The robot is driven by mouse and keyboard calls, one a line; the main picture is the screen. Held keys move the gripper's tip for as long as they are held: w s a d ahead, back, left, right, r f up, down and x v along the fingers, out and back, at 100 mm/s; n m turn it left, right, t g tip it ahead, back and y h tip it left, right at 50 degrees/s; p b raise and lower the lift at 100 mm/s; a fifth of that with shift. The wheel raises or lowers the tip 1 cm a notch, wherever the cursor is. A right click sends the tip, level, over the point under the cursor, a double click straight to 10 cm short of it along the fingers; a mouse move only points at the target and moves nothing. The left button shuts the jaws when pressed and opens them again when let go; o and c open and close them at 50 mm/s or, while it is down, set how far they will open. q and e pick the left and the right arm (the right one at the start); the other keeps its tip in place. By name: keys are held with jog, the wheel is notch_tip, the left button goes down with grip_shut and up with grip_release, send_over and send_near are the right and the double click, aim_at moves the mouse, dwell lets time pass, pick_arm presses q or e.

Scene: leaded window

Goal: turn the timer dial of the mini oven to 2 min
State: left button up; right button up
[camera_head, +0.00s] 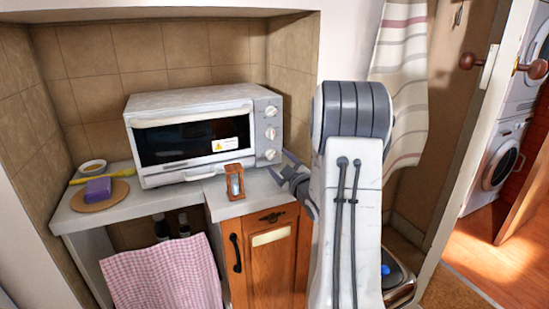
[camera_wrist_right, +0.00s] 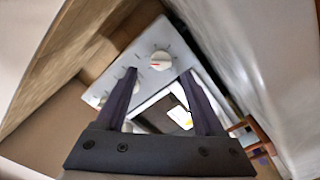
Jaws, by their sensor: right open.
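The white mini oven (camera_head: 192,104) stands on the counter with its door shut. Its right-hand panel carries three round white dials: an upper dial (camera_head: 270,111), a middle dial (camera_head: 271,132) and a lower dial (camera_head: 270,154). I cannot read which is the timer. My right gripper (camera_head: 279,161) is open and empty, close to the lower dial. In the right wrist view, a dial with a red mark (camera_wrist_right: 161,61) shows just beyond and between the open fingertips (camera_wrist_right: 159,72), with no visible grip on it. My left gripper is out of view.
A small wooden-framed sand timer (camera_head: 235,182) stands on the counter just in front of the oven, near my right gripper. A purple sponge (camera_head: 97,190) lies on a round board at the left. A checked towel (camera_head: 163,275) hangs below.

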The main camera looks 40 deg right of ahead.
aim_at(272, 155)
jog(key=shift+x, duration=1.6)
jog(key=shift+a, duration=0.1)
grip_shut()
jog(key=shift+f+m+b, duration=0.15)
jog(key=shift+m+b, duration=0.3)
jog(key=shift+m, duration=0.45)
grip_release()
jog(key=shift+s, duration=0.15)
